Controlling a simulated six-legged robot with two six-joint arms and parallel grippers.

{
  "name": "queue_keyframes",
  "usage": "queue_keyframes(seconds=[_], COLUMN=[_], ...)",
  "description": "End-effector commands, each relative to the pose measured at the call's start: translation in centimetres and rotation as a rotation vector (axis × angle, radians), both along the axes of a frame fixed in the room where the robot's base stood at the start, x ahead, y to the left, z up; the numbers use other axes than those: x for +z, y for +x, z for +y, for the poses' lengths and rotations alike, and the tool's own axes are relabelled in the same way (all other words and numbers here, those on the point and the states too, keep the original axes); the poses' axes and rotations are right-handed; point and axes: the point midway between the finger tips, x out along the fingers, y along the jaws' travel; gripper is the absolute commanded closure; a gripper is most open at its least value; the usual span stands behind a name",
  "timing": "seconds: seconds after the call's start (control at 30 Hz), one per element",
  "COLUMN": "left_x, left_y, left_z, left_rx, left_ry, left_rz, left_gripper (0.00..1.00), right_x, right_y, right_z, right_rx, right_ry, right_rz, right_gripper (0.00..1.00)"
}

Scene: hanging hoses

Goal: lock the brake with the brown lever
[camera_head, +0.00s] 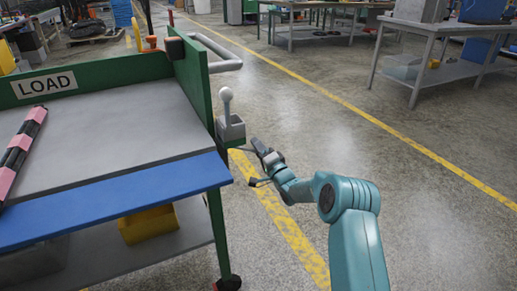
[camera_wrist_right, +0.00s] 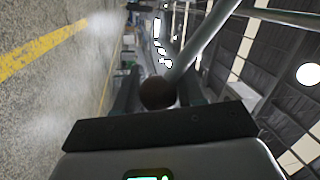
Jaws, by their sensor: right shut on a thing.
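The green cart carries a grey box (camera_head: 231,129) on its right side, with an upright lever (camera_head: 227,102) topped by a pale ball knob in the head view. My right gripper (camera_head: 256,165) is just right of and below this box. In the right wrist view a dark brown round knob (camera_wrist_right: 158,92) sits between my right gripper's fingers, and the gripper is shut on it. My left gripper is not in view.
The cart has a LOAD sign (camera_head: 44,86), a blue front edge (camera_head: 120,203) and a grey push handle (camera_head: 220,50). A pink and black bar (camera_head: 22,148) lies on its top. The floor right of the cart is clear up to the grey workbench (camera_head: 440,72).

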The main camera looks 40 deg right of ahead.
Motion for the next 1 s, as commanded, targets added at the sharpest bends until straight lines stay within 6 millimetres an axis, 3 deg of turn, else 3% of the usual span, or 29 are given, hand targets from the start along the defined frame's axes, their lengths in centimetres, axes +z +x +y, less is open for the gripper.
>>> queue_keyframes(seconds=[0.03, 0.33, 0.37, 0.4, 0.43, 0.83, 1.0], left_x=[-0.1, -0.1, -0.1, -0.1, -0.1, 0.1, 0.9], left_y=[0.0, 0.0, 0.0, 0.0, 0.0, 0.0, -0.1], left_z=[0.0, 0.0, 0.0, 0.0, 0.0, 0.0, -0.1], left_rx=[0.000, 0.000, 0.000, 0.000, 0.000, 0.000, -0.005], left_ry=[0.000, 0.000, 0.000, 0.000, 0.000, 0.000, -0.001], left_rz=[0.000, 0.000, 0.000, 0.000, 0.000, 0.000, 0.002], left_gripper=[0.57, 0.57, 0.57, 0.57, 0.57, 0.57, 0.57], right_x=[-0.7, -0.8, -0.9, -0.9, -0.8, -0.4, -0.5], right_y=[-0.1, 0.0, 0.0, 0.0, 0.0, -0.3, -2.5], right_z=[0.1, 0.4, 0.4, 0.4, 0.4, 0.3, 0.6], right_rx=[0.000, 0.001, 0.002, 0.002, 0.002, 0.001, 0.000], right_ry=[0.005, 0.007, 0.007, 0.007, 0.007, 0.005, 0.007], right_rz=[0.014, 0.017, 0.017, 0.017, 0.016, 0.008, 0.009], right_gripper=[1.00, 1.00, 0.55, 0.42, 0.40, 0.40, 0.40])
